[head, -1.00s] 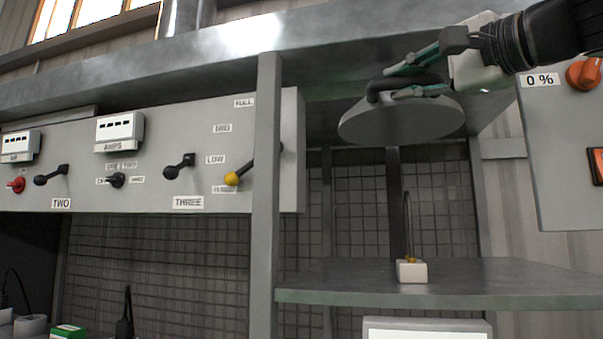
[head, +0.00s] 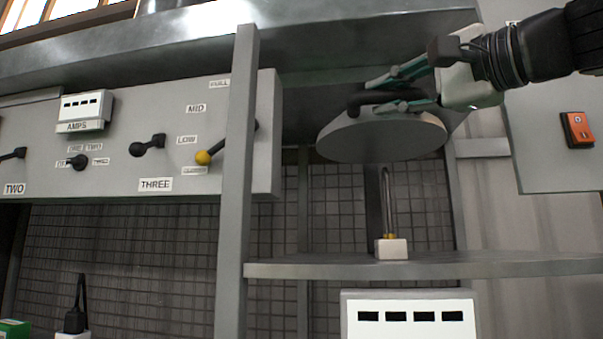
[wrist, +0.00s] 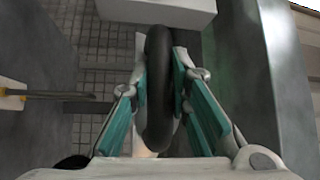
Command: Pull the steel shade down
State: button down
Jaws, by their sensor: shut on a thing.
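The steel shade (head: 380,138) is a round grey disc-like hood with a dark handle (head: 385,99) on top. It hangs under the upper steel shelf, above a small white socket with a thin upright heating element (head: 387,205). My gripper (head: 385,92) comes in from the right and is shut on the dark handle. In the wrist view the thick black handle (wrist: 158,90) lies between the two teal finger pads. The shade's far side and its mounting are hidden. The shade's underside edge is above the element's top.
A steel shelf (head: 500,265) carries the white socket (head: 391,249). A grey post (head: 237,150) stands left of the shade. Left of it is a panel with levers, one yellow-knobbed (head: 203,157). A box with an orange switch (head: 577,130) is at right. A white display box (head: 410,316) sits below.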

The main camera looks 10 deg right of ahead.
jog(key=c, duration=1.5)
grip_release()
jog(key=shift+f, duration=0.4)
jog(key=shift+r, duration=0.1)
jog(key=v, duration=1.2)
jog(key=shift+w, duration=0.1)
